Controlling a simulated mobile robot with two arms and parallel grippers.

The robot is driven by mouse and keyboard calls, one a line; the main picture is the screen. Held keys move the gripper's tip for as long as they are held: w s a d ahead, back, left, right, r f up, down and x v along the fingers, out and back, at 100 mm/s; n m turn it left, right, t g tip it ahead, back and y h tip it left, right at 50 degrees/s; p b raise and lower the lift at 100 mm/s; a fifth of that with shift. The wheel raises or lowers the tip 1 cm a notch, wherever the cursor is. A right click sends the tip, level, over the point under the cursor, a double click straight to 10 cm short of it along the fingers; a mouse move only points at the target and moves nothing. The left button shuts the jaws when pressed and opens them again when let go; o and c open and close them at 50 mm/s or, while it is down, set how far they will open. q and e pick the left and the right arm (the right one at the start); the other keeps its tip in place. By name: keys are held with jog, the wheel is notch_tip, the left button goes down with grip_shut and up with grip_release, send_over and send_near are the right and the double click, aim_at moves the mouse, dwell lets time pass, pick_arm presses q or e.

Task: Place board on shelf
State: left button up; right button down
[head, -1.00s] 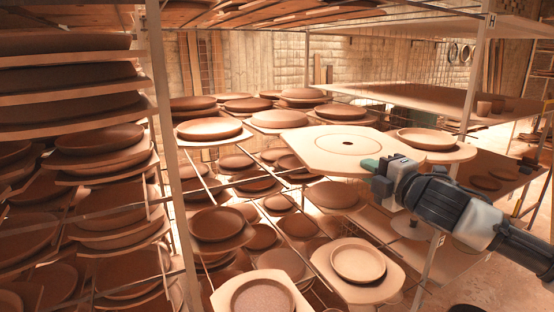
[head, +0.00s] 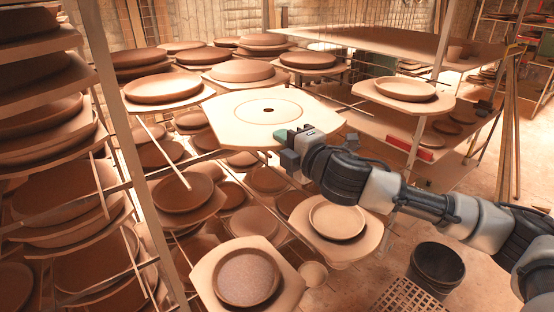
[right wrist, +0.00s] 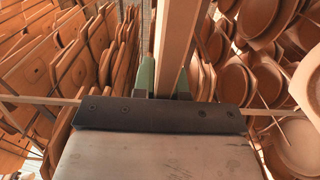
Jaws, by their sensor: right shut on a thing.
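The board (head: 262,117) is a pale flat board with cut corners, a dark hole in the middle and a circle line around it. It is level and bare, in the middle of the head view, above lower rack tiers. My right gripper (head: 288,137) is shut on its near right edge. In the right wrist view the board (right wrist: 177,45) shows edge-on between the green fingertips (right wrist: 163,78). The shelf is a metal rack (head: 125,165) with tiers of boards bearing brown plates. My left gripper is not in view.
Loaded boards with plates (head: 243,72) stand just behind the held board. Another plate on a board (head: 404,89) is to its right. A rack post stands at the left. A dark bucket (head: 436,268) and a crate (head: 400,305) are on the floor at lower right.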

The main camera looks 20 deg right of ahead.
jog(key=shift+s+a+f, duration=0.2)
jog(key=shift+a, duration=0.4)
jog(key=shift+s+f, duration=0.1)
jog(key=shift+f, duration=0.2)
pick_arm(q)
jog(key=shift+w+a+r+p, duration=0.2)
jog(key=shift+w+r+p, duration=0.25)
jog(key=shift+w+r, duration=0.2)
pick_arm(e)
notch_tip(320, 180, down, 4)
jog(key=shift+r, duration=0.25)
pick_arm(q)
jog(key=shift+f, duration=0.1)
pick_arm(e)
jog(key=shift+f, duration=0.15)
jog(key=c, duration=1.2)
grip_release()
jog(key=shift+s+f, duration=0.1)
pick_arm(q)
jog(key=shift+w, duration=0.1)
pick_arm(e)
jog(key=shift+o, duration=0.2)
